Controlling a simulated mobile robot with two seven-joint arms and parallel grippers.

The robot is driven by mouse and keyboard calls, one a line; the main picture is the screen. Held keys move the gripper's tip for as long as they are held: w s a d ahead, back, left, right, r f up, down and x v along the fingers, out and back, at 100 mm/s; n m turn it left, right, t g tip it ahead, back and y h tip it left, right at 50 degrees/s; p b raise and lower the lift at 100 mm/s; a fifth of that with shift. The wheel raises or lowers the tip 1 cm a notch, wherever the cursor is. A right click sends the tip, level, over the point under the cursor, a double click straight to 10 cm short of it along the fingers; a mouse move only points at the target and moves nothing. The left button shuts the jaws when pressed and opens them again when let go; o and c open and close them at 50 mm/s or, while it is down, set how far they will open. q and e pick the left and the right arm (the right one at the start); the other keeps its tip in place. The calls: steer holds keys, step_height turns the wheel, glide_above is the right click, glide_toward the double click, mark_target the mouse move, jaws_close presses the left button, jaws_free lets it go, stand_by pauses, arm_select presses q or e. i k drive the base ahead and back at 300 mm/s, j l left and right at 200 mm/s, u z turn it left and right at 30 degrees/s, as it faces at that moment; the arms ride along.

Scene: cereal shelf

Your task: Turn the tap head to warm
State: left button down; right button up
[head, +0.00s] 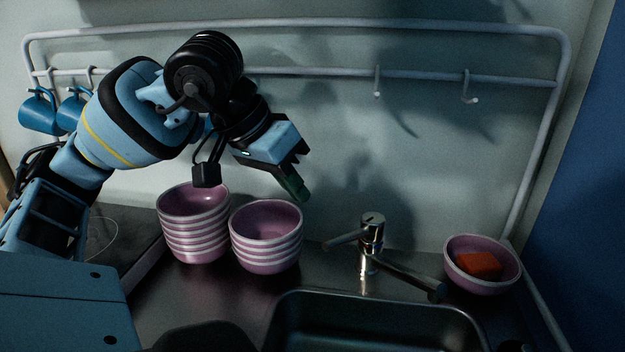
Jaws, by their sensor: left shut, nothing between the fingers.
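The chrome tap (369,250) stands behind the sink (375,301). Its head (373,222) is on top, with a lever (343,238) pointing left. Its spout (405,276) runs toward the front right, over the sink. My left gripper (297,186) is shut and empty. It is up and to the left of the tap, above the right stack of bowls, apart from the tap. My right gripper is not in view.
Two stacks of pink bowls (194,222) (266,236) stand left of the tap. A pink bowl (466,283) holding an orange-red block (480,265) stands to its right. Blue mugs (39,112) hang from the rail (300,71) at the back.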

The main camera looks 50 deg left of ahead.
mark_target(375, 221)
steer(key=k+l, duration=0.2)
steer(key=k, duration=0.3)
steer(key=k+l, duration=0.25)
steer(key=k, duration=0.2)
steer(key=k+l, duration=0.2)
steer(key=k, duration=0.3)
